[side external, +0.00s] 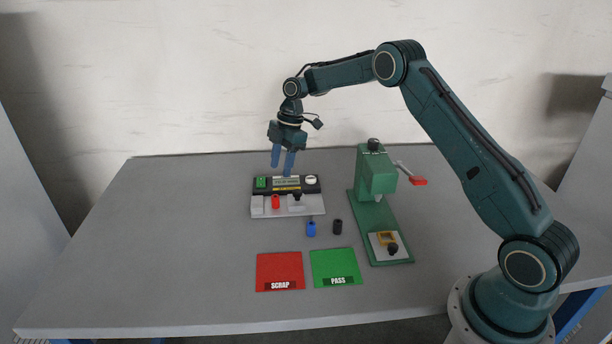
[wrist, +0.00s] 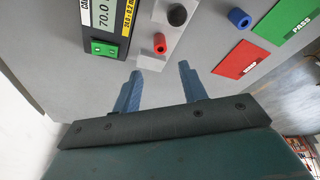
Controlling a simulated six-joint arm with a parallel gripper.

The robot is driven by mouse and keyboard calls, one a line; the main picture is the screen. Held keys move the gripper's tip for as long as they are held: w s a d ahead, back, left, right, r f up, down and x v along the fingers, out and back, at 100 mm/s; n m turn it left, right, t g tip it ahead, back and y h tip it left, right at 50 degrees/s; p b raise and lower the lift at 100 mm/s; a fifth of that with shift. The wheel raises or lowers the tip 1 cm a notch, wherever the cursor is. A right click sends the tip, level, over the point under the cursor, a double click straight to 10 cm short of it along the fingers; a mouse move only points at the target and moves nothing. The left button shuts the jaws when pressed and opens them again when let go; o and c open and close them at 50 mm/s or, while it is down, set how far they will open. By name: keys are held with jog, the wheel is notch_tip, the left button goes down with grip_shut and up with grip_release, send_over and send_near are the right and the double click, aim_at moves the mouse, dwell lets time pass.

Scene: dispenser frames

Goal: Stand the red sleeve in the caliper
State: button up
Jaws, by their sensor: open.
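The caliper (side external: 314,205) is a black-and-grey gauge with a display and pale jaw blocks. The red sleeve (side external: 276,202) stands upright at its front, in the gap between the pale blocks. I cannot tell whether the blocks touch it. My gripper (side external: 281,170) is open and empty, raised above and behind the caliper. In the wrist view my gripper's fingers (wrist: 160,70) are spread apart, with nothing between them.
A blue sleeve (side external: 311,229) and a black sleeve (side external: 338,227) stand in front of the caliper. A red SCRAP mat (side external: 279,267) and green PASS mat (side external: 334,262) lie nearer the front. A green press (side external: 377,180) stands right. The table's left side is clear.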

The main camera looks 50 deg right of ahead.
jog(key=shift+v, duration=0.8)
jog(key=s+a+r+m+t+h, duration=0.1)
jog(key=s+a+r+m, duration=0.3)
jog(key=s+r, duration=0.5)
jog(key=s+a+r+m+t+h, duration=0.1)
jog(key=s+a+r+m, duration=0.25)
jog(key=s+r, duration=0.55)
jog(key=s+a+m+t+h, duration=0.1)
jog(key=s+m+t, duration=0.2)
jog(key=s, duration=2)
jog(key=m, duration=0.5)
jog(key=shift+a, duration=0.15)
